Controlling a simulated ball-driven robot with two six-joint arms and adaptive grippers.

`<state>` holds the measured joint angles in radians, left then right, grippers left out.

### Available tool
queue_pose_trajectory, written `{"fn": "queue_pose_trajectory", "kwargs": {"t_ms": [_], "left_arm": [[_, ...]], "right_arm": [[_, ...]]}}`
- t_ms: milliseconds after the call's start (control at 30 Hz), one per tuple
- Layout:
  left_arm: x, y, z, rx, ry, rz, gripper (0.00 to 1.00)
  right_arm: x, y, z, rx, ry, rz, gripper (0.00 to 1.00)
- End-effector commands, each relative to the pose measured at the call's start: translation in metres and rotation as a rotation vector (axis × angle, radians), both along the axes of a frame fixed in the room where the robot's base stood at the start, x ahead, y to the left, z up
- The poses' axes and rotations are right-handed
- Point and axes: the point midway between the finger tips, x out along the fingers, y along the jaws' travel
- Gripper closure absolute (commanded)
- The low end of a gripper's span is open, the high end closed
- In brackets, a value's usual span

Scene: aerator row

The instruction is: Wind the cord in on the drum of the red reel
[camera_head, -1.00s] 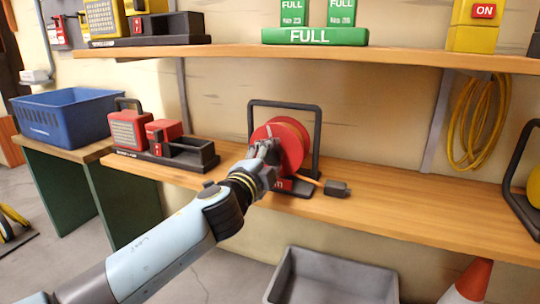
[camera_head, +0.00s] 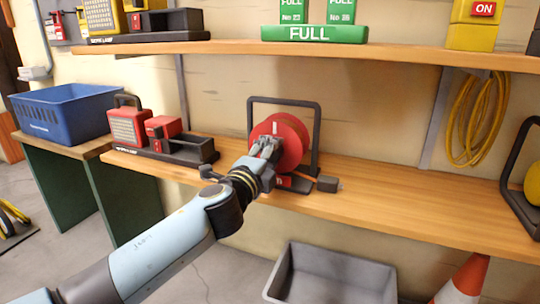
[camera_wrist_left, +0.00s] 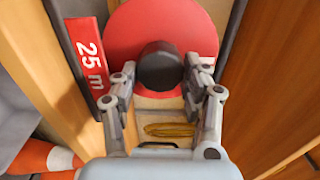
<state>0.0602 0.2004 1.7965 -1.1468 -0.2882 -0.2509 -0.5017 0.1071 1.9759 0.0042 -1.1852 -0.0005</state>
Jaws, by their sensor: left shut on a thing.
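The red reel (camera_head: 291,143) stands in its dark frame on the lower wooden shelf. Its red disc (camera_wrist_left: 165,22) fills the top of the left wrist view, with a dark round knob (camera_wrist_left: 160,68) in front of it. My left gripper (camera_head: 266,147) is at the front of the disc, its fingers (camera_wrist_left: 160,76) shut on the knob from both sides. A dark plug (camera_head: 328,184) lies on the shelf right beside the reel's base. Hardly any cord shows between plug and reel. The drum is mostly hidden behind the disc. My right gripper is out of view.
Left of the reel, a dark tray (camera_head: 200,156) holds red lamps. A blue crate (camera_head: 65,112) stands farther left. A yellow coil (camera_head: 477,120) hangs on the wall at right. A grey bin (camera_head: 335,251) and a cone (camera_head: 466,278) stand below.

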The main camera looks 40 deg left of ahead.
Motion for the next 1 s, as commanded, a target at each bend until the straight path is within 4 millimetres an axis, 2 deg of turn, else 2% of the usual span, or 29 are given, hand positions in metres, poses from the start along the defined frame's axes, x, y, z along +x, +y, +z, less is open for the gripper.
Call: {"fn": "queue_pose_trajectory", "kwargs": {"t_ms": [67,100,300,467,567,667,767,1000], "left_arm": [[-0.001,0.0,-0.002,0.0,0.004,-0.001,0.86],[-0.001,0.0,-0.003,0.0,0.004,-0.001,0.53],[0.0,0.0,-0.002,-0.001,0.003,-0.001,0.3],[0.0,0.0,-0.001,0.0,0.002,0.0,0.3],[-0.001,0.0,-0.001,-0.001,0.002,0.0,0.3],[-0.009,-0.002,-0.001,0.0,0.002,-0.001,0.3],[-0.026,-0.006,-0.002,-0.001,0.003,-0.001,0.3],[-0.079,-0.019,-0.002,-0.002,0.005,-0.001,0.3]], "right_arm": [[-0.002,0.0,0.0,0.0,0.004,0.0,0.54],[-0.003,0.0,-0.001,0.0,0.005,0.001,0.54],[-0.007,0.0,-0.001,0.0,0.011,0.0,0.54],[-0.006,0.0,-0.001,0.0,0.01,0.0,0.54],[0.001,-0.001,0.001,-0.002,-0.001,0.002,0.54],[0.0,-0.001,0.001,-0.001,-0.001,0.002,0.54],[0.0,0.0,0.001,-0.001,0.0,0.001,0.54],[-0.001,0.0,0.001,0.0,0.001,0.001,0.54]]}}
